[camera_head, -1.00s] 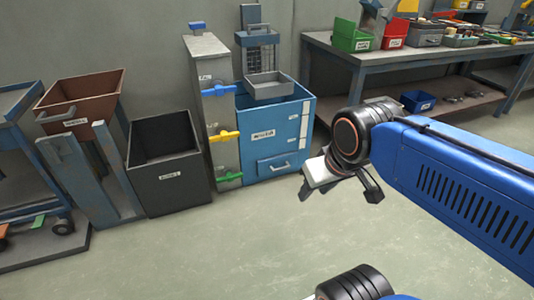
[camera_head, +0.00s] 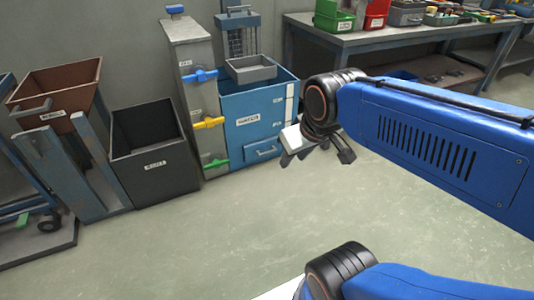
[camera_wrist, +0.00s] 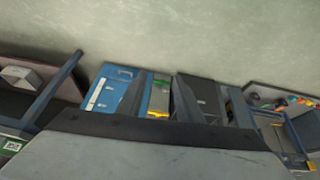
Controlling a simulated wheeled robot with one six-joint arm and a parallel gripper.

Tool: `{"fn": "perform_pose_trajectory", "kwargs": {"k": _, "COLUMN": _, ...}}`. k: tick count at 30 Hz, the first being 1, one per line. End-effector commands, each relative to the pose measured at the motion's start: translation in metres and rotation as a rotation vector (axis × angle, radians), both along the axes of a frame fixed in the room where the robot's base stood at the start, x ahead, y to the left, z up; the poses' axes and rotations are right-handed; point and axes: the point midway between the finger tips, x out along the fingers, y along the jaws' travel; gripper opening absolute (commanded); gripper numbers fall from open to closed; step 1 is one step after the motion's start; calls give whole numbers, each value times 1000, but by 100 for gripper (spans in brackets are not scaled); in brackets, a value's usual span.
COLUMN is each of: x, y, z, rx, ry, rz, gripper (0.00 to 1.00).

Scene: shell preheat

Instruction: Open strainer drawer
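A blue cabinet (camera_head: 240,108) stands against the back wall with a drawer (camera_head: 263,150) low on its front. The cabinet's label is too small to read surely. In the wrist view the cabinet (camera_wrist: 105,92) appears upside down, left of the fingers.
A grey column (camera_head: 193,88) with blue, yellow and green valve handles stands left of the cabinet. A black bin (camera_head: 160,180) and a brown hopper (camera_head: 62,82) are further left. A workbench (camera_head: 350,38) is behind my arm. Floor (camera_head: 210,235) in front is clear.

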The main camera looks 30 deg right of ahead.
Motion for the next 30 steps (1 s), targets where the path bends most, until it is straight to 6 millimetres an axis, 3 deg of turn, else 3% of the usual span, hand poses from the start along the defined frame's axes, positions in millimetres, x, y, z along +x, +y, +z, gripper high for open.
{"fn": "perform_pose_trajectory", "kwargs": {"k": 16, "x": 188, "y": -44, "z": -2, "rx": -198, "ry": -154, "rz": 186, "gripper": 33}}
{"fn": "perform_pose_trajectory", "kwargs": {"k": 30, "x": 337, "y": -90, "z": -43, "rx": -381, "ry": -276, "rz": 359, "gripper": 33}}
